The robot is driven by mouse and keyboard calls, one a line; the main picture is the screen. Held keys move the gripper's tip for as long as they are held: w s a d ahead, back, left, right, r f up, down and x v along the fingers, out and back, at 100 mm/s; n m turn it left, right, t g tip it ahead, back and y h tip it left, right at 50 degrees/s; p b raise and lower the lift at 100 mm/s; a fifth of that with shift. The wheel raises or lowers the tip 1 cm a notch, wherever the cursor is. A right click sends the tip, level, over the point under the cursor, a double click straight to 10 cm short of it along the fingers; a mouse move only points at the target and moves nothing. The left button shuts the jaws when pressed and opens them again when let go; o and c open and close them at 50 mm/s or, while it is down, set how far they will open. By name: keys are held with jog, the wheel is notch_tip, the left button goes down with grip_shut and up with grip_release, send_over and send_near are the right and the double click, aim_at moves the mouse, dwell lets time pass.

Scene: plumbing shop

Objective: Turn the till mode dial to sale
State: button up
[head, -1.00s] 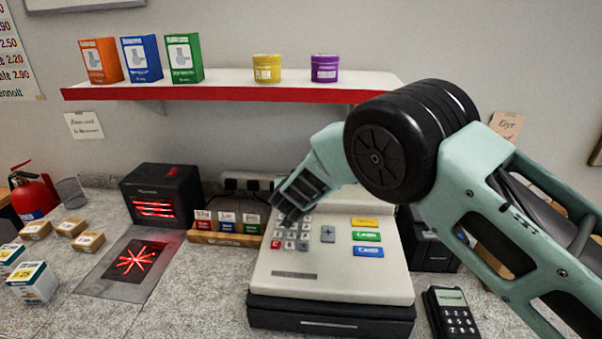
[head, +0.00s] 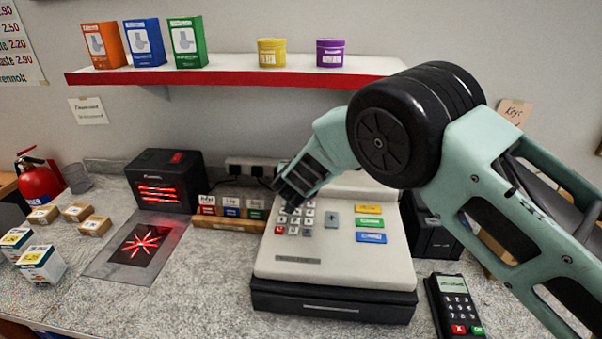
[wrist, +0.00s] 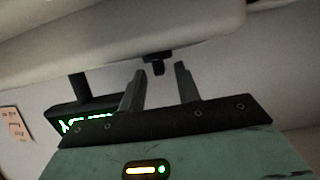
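The till (head: 335,262) stands on the counter, cream with a dark drawer below. My gripper (head: 287,203) is at the upper left of its keypad in the head view, pointing down and left. In the wrist view my gripper (wrist: 158,86) is open, with its two grey fingers apart. A small dark knob (wrist: 157,63), probably the mode dial, sticks out from a pale surface (wrist: 90,50) just beyond the fingertips, lined up with the gap. I cannot read its setting. The dial is not visible in the head view. A dark display with green characters (wrist: 87,122) shows at left.
A card reader (head: 456,306) lies right of the till. A rack of small labelled cards (head: 228,222) and a black heater-like box with red glowing bars (head: 165,182) stand to its left. A red-edged shelf (head: 230,80) hangs above.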

jog(key=b+v, duration=0.5)
jog(key=v, duration=1.2)
jog(key=shift+w, duration=0.1)
jog(key=s+d+f+n+g+y+b, duration=0.1)
jog(key=s+d+n+g+y+b, duration=0.2)
jog(key=s, duration=0.6)
jog(key=s+n+g+y, duration=0.3)
jog(key=s+g, duration=0.3)
jog(key=s, duration=0.2)
jog(key=s+d+f+n+g+h+b, duration=0.1)
jog(key=s+d+f+g+h, duration=0.1)
jog(key=s+d, duration=0.6)
jog(key=s+d+f+n+g+h, duration=0.1)
jog(key=s+d+f+g+h, duration=0.1)
jog(key=s+d, duration=0.6)
jog(key=shift+d+g+h+b, duration=0.3)
jog(key=shift+d+h+b, duration=0.05)
jog(key=shift+d+h, duration=0.15)
jog(key=shift+s+f, duration=0.1)
